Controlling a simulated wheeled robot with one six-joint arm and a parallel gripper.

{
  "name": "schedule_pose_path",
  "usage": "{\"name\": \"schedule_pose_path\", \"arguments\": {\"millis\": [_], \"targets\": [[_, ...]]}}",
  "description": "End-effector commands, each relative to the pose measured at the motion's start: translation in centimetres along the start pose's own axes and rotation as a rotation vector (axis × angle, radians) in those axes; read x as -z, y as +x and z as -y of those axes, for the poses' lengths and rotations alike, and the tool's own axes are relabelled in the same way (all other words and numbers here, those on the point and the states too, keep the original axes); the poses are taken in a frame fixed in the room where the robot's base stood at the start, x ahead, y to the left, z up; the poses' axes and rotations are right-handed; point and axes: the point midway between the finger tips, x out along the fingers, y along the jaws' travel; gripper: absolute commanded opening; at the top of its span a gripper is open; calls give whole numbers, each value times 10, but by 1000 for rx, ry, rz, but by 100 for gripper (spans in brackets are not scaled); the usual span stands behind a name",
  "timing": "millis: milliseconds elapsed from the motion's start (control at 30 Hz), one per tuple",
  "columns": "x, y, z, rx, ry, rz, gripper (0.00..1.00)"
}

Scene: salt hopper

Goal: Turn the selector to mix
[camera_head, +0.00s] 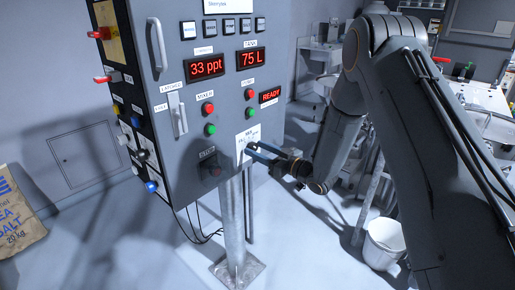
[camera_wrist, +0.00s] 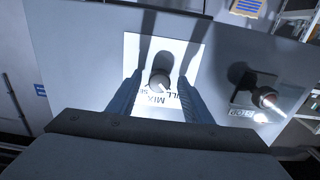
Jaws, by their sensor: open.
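The selector is a small dark round knob (camera_wrist: 160,81) on a white label plate (camera_wrist: 190,60) in the wrist view. The plate also shows on the grey panel in the head view (camera_head: 242,139). MIX and FILL letters show below the knob, inverted in the wrist view. A light mark shows on the knob's lower edge, but I cannot tell its setting. My gripper (camera_wrist: 157,84) is open, with one finger on each side of the knob. I cannot tell whether they touch it. In the head view my gripper (camera_head: 253,149) points at the plate, with its fingertips hiding the knob.
Red (camera_head: 249,94) and green (camera_head: 250,114) buttons are above. A metal post (camera_head: 232,220) stands below the panel.

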Motion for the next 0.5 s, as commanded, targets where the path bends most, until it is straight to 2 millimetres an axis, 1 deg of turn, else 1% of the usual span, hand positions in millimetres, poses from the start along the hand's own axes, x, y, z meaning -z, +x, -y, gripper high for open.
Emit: {"name": "schedule_pose_path", "arguments": {"millis": [100,333,367,500], "targets": [[0,5,0,0,0,0,46],[0,5,0,-1,0,1,46],[0,5,0,-1,0,1,42],[0,5,0,-1,0,1,19]]}}
